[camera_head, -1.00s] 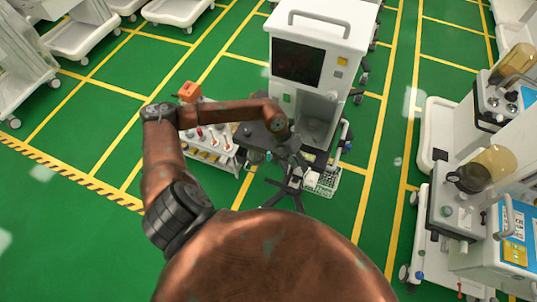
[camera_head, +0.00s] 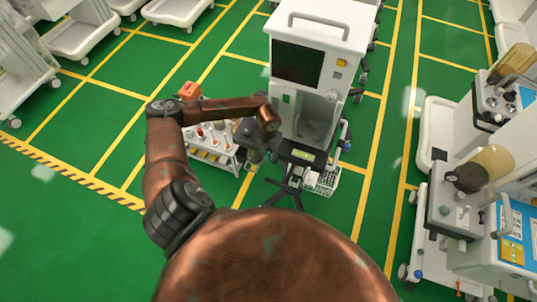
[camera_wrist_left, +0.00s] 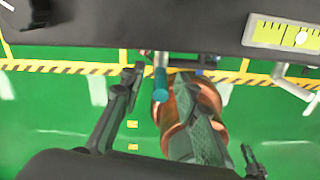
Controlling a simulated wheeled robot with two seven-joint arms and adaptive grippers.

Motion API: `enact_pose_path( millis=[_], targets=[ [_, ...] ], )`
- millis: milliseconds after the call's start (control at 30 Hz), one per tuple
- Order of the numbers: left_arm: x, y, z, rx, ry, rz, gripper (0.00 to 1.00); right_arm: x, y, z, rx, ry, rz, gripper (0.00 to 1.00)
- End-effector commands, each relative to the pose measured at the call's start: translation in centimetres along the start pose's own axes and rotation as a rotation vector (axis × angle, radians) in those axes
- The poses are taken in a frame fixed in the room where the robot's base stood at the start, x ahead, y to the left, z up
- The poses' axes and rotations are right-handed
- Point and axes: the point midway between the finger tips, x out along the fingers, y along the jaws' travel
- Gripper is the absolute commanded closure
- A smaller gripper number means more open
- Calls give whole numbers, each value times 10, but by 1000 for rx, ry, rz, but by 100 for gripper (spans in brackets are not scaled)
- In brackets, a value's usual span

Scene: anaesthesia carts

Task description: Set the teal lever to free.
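The teal lever (camera_wrist_left: 160,84) shows in the left wrist view. It hangs below the front edge of a dark panel (camera_wrist_left: 190,22) and points toward the bottom of the picture. My left gripper (camera_wrist_left: 190,110) is open, its two dark fingers spread wide. The lever lies between the lines of the fingers, closer to the left one, and I see no contact. In the head view my left gripper (camera_head: 249,142) is beside the front of the white machine (camera_head: 315,32), at its left. I cannot make out the lever there. My right gripper is not in view.
A yellow-green display (camera_wrist_left: 284,33) sits on the panel. A small cart with levers and an orange box (camera_head: 189,90) stands left of my gripper. A wire basket (camera_head: 322,181) hangs at the machine's lower right.

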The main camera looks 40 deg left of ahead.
Motion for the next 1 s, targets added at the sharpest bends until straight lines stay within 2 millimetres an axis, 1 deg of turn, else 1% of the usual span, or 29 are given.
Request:
enact_pose_path(
  millis=[233,633,1000],
  targets=[
    [1,0,0,1,0,-1,72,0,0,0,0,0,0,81],
    [1,0,0,1,0,-1,99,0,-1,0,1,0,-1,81],
    [0,0,0,0,0,0,100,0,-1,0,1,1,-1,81]
  ],
)
